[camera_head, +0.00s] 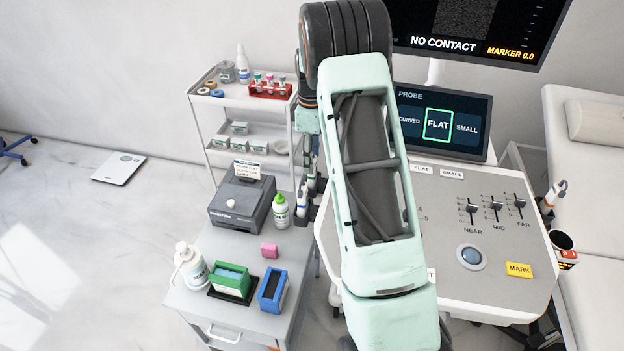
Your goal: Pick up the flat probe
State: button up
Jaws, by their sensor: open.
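The screen (438,124) on the console shows PROBE with FLAT outlined in green, between CURVED and SMALL. White probe-like handles (302,203) stand in dark holders at the console's left edge, partly hidden by my arm. Another white probe-like handle (553,194) stands at the console's right edge. I cannot tell which of these is the flat probe. My mint-green arm rises across the middle and covers the console's left part.
The console (500,255) has sliders and a trackball. A monitor (470,30) above reads NO CONTACT. At left, a cabinet (228,320) carries a printer (240,205), bottles and boxes; a white shelf cart (205,130) stands behind. A couch (590,215) is at right.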

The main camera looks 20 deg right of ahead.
jog(key=shift+w+d+f+p, duration=0.1)
jog(key=shift+f+p, duration=0.15)
jog(key=shift+f, duration=1.1)
jog(key=shift+w+d+f+p, duration=0.1)
jog(key=shift+f+p, duration=0.15)
jog(key=shift+f, duration=1.05)
jog(key=c, duration=1)
